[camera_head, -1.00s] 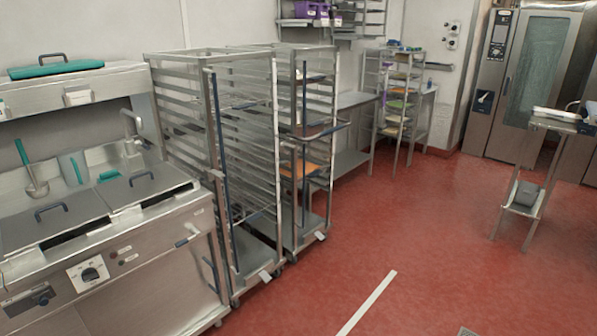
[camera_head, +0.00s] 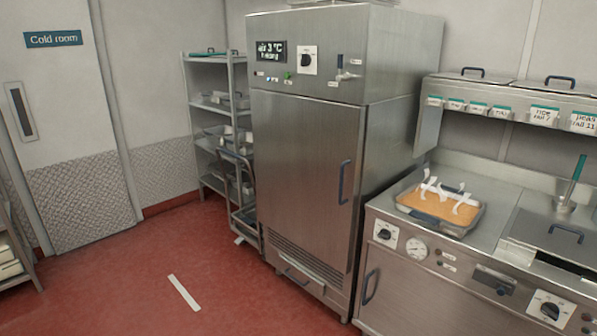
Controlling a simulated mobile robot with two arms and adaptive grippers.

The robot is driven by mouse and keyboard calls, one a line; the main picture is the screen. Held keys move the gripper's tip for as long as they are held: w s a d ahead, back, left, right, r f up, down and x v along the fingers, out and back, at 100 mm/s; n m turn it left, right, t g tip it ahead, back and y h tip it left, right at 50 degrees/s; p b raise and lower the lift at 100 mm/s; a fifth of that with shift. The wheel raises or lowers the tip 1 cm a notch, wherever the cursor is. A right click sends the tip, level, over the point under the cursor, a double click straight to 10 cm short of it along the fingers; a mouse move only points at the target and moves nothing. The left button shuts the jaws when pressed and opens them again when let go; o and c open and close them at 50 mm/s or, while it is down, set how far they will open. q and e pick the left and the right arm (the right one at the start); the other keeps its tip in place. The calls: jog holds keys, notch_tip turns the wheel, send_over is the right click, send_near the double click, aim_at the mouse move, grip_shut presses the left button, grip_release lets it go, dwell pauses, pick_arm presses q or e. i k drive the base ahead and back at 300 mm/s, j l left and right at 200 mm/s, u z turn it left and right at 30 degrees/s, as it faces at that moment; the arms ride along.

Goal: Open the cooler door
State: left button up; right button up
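The cooler (camera_head: 310,60) is a tall stainless steel cabinet in the middle of the head view. A dark display, a black knob and a small tap-like fitting sit on its upper panel. Its door (camera_head: 300,180) is shut flush with the cabinet. A blue vertical door handle (camera_head: 345,182) is at the door's right side. Neither of my grippers is in view, so nothing is seen touching the door or handle.
A counter with a pan (camera_head: 440,205) of orange-brown food stands right of the cooler. A shelf rack (camera_head: 215,105) and trolley (camera_head: 238,190) stand to its left. A cold room door (camera_head: 75,140) is at far left. The red floor (camera_head: 195,270) in front is clear.

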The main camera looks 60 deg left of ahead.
aim_at(308, 150)
jog(key=u, duration=1.8)
